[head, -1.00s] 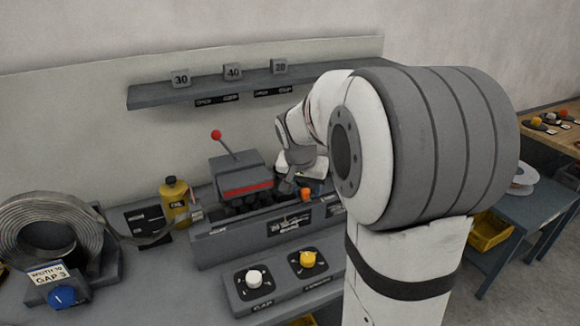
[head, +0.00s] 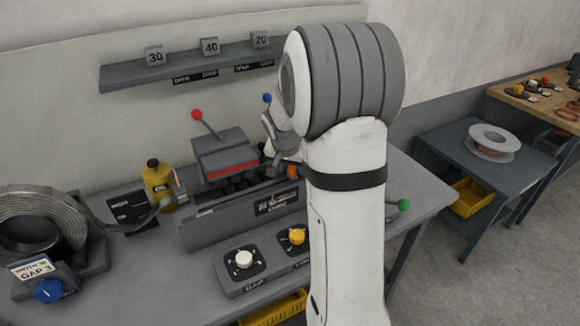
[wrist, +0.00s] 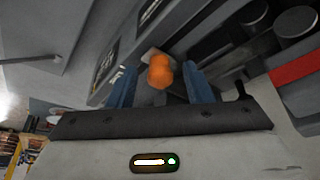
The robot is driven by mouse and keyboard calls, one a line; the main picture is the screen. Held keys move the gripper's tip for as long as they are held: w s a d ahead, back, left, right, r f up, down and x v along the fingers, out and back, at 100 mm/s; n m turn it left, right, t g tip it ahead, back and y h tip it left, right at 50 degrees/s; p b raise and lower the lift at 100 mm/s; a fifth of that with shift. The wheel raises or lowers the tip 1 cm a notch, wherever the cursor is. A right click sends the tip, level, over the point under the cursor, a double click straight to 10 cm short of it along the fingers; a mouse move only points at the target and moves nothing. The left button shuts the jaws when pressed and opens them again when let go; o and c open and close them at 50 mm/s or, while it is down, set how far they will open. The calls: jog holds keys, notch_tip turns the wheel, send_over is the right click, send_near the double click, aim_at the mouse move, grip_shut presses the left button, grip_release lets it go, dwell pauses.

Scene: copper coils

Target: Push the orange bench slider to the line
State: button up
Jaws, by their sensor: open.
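The orange slider (head: 292,170) shows in the head view as a small patch on the grey bench machine (head: 235,225), partly hidden by my arm. In the wrist view the rounded orange slider knob (wrist: 160,71) appears between the two blue fingers of my gripper (wrist: 162,82). The fingers are open, with a gap seen on both sides of the knob. I cannot tell whether either finger touches it. A pale piece lies just behind the knob. I cannot make out the line in either view.
A red-knobbed lever (head: 197,115) rises from the machine's grey block. A yellow oil bottle (head: 156,184) and a strip coil (head: 35,230) stand to the left. A panel with white and yellow knobs (head: 243,258) sits in front. A shelf (head: 190,66) hangs behind.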

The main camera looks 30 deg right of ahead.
grip_shut()
dwell(0.4)
